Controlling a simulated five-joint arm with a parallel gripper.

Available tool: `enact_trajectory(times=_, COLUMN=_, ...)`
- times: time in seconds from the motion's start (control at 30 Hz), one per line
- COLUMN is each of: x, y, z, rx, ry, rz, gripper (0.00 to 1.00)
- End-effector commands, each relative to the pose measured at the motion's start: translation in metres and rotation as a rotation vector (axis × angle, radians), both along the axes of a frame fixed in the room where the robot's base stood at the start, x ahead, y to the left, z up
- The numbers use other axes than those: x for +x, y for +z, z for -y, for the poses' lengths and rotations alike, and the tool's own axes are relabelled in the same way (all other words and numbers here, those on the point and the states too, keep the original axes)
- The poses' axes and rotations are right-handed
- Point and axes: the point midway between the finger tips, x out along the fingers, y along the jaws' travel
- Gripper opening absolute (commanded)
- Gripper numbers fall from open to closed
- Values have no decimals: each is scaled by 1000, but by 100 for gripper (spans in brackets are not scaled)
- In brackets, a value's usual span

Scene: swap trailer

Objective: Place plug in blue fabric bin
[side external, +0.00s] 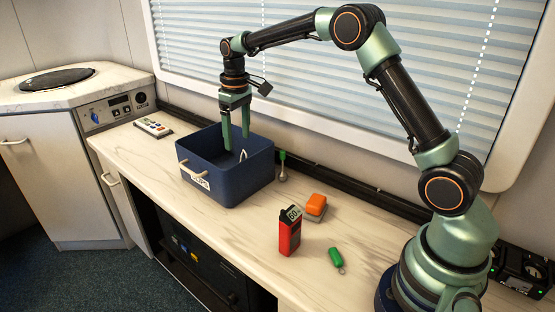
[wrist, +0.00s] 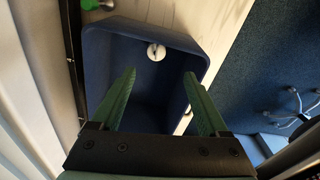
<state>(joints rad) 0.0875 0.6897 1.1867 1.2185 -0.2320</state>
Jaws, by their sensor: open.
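The blue fabric bin (side external: 248,178) stands on the worktop against the window side, with rope handles and a white label on its front. My gripper (side external: 237,142) is open and empty over the bin, with its green fingers pointing down into it. A small white round piece with a dark slot, which looks like the plug (wrist: 156,52), is inside the bin near one wall. It also shows as a white shape in the side view (side external: 243,155). In the wrist view the plug lies beyond my open fingertips (wrist: 160,72), apart from them. The bin (wrist: 108,38) surrounds both there.
A red meter (side external: 290,233), an orange-topped block (side external: 316,206), a green-handled tool (side external: 336,258) and another green-handled item (side external: 282,168) stand or lie right of the bin. A white remote-like device (side external: 153,127) lies left of it. The worktop's front edge is close by.

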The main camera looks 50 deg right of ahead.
Motion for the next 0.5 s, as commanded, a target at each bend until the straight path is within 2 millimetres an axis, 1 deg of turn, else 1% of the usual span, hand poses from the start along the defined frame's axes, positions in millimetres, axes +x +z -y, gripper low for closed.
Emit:
enact_trajectory(times=0.03, x=-8, y=18, z=-4, rx=-2, ry=-5, rz=27, gripper=78)
enact_trajectory(times=0.1, x=-22, y=38, z=-8, rx=-3, ry=-16, rz=59, gripper=78)
enact_trajectory(times=0.2, x=-45, y=62, z=-14, rx=-4, ry=-31, rz=105, gripper=78)
enact_trajectory(times=0.33, x=-78, y=86, z=-21, rx=-1, ry=-50, rz=164, gripper=78)
enact_trajectory(times=0.5, x=-124, y=106, z=-30, rx=6, ry=-75, rz=244, gripper=78)
